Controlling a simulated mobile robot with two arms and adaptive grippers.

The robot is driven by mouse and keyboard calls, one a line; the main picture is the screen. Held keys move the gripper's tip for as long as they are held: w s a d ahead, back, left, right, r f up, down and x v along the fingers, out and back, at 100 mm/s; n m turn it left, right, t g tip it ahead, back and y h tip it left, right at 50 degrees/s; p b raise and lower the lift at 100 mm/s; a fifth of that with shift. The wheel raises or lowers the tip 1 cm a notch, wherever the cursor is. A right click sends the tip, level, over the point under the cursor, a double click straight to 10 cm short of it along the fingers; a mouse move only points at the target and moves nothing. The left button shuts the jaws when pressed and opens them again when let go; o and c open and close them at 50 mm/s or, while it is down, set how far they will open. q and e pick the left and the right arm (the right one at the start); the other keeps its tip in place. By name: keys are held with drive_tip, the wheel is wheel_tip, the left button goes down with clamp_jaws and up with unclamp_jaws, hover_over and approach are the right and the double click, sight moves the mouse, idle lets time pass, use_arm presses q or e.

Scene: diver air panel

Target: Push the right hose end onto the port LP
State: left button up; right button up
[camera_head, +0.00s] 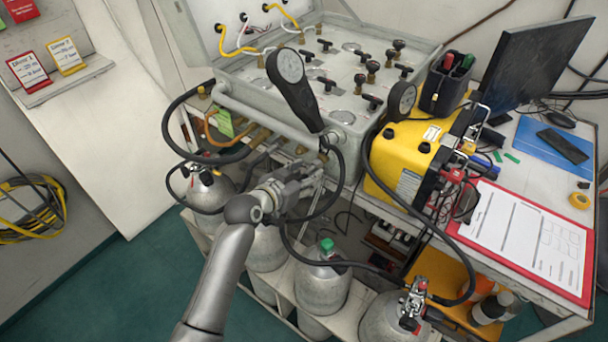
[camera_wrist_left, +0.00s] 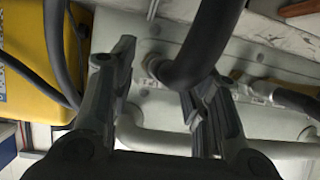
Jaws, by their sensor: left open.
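My left gripper (camera_head: 312,174) is open in front of the grey air panel (camera_head: 345,120), near its lower front edge. In the left wrist view its fingers (camera_wrist_left: 162,75) stand apart on either side of a thick black hose (camera_wrist_left: 208,42). The lower end of this hose is close to the panel face. I cannot tell whether it is seated on a fitting or whether a finger touches it. The port lettering is too small to read, so I cannot tell which is LP. My right gripper is not in view.
Black hoses loop down to grey cylinders (camera_head: 323,283) below the panel. A black gauge (camera_head: 292,82) on a stem rises behind my fingers.

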use_arm(q)
drive_tip(key=c, duration=0.5)
clamp_jaws()
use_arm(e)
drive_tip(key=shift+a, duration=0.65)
use_arm(q)
drive_tip(key=shift+s+a, duration=0.1)
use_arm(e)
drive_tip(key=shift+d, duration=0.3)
use_arm(q)
drive_tip(key=shift+s+a, duration=0.1)
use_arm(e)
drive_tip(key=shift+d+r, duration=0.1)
use_arm(q)
drive_tip(key=shift+s, duration=0.1)
drive_tip(key=shift+s+a, duration=0.15)
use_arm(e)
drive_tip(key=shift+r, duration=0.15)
use_arm(q)
drive_tip(key=shift+s+a+p, duration=0.25)
drive_tip(key=shift+s+p, duration=0.05)
drive_tip(key=shift+p, duration=0.15)
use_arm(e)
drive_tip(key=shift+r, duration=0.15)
use_arm(q)
drive_tip(key=shift+s+a, duration=0.25)
drive_tip(key=shift+s, duration=0.15)
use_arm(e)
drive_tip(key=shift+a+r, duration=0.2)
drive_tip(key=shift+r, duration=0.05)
